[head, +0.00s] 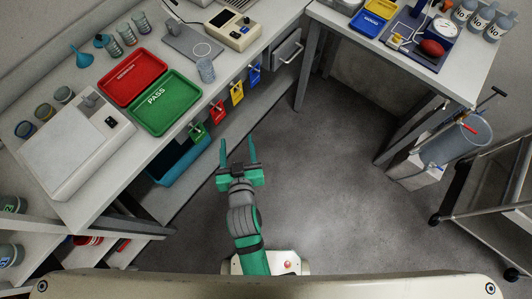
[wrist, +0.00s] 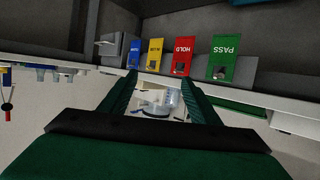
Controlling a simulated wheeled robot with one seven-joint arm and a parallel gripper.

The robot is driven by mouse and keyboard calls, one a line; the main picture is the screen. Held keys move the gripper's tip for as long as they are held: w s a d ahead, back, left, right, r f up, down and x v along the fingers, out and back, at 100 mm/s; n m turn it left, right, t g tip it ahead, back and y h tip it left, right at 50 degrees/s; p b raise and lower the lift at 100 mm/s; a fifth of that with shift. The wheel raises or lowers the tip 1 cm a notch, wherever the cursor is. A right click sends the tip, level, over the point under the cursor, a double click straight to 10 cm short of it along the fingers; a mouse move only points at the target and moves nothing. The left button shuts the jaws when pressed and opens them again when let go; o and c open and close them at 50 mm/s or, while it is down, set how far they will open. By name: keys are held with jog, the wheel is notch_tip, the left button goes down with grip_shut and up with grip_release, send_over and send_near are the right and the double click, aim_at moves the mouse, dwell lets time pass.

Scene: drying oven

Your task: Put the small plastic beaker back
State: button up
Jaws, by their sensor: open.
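A clear small plastic beaker (head: 206,70) stands upright near the front edge of the left bench, just right of the green PASS tray. In the wrist view a clear beaker with markings (wrist: 174,101) shows between my fingers, beyond them and partly hidden. My gripper (head: 238,152) is open and empty over the floor in front of the bench, apart from the beaker. Its two fingers also show spread in the wrist view (wrist: 159,84). Three graduated vessels (head: 126,34) stand in a row at the back of the bench.
The green PASS tray (head: 166,103) and red tray (head: 133,76) lie left of the beaker. A beige device (head: 232,30) and grey plate (head: 194,42) are behind it. Coloured tags (head: 217,109) hang along the bench front. Floor between the benches is free.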

jog(key=s+d+r+m+h, duration=0.1)
jog(key=s+d, duration=0.3)
jog(key=s, duration=0.6)
jog(key=s+d+r+m+t+h, duration=0.1)
jog(key=s+d, duration=0.4)
jog(key=s, duration=0.6)
jog(key=shift+s+r+t, duration=0.2)
jog(key=shift+r+t, duration=0.1)
jog(key=shift+r, duration=0.4)
